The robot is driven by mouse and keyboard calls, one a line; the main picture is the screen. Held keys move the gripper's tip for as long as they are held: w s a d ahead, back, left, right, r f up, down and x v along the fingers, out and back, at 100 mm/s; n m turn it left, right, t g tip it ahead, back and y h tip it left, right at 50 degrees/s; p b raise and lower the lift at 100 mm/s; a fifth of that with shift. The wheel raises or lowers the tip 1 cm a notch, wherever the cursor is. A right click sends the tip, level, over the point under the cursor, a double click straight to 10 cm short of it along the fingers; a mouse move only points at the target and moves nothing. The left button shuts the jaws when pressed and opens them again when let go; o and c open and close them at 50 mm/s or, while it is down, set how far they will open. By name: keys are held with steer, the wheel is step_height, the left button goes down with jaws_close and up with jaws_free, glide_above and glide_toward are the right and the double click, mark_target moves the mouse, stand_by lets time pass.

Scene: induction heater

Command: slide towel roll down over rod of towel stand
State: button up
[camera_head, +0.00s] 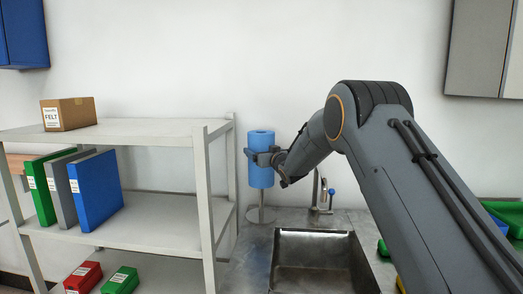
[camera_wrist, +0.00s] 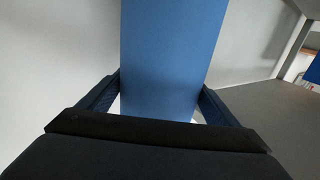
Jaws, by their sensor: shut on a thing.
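The towel roll (camera_head: 261,174) is a blue upright cylinder beside the white wall. My gripper (camera_head: 262,157) is shut around its upper half. In the wrist view the blue roll (camera_wrist: 170,60) fills the middle, between the two fingers of my gripper (camera_wrist: 160,100). The towel stand (camera_head: 261,214) shows as a short metal rod and a round base on the counter, directly below the roll. The roll's lower end is above the base, with bare rod between them. Whether the rod runs up inside the roll is hidden.
A white shelf (camera_head: 207,180) with binders stands close on the left of the roll. A faucet (camera_head: 320,195) and a steel sink (camera_head: 318,260) are to the right and in front. A cardboard box (camera_head: 68,114) sits on the top shelf.

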steer(key=shift+f+b, duration=1.3)
steer(key=shift+f, duration=0.95)
steer(key=o, duration=1.2)
steer(key=shift+f, duration=0.1)
steer(key=shift+s, duration=0.1)
steer(key=b+v, duration=0.2)
steer(key=v, duration=0.5)
steer(key=shift+s+d, duration=0.2)
steer(key=shift+s, duration=0.05)
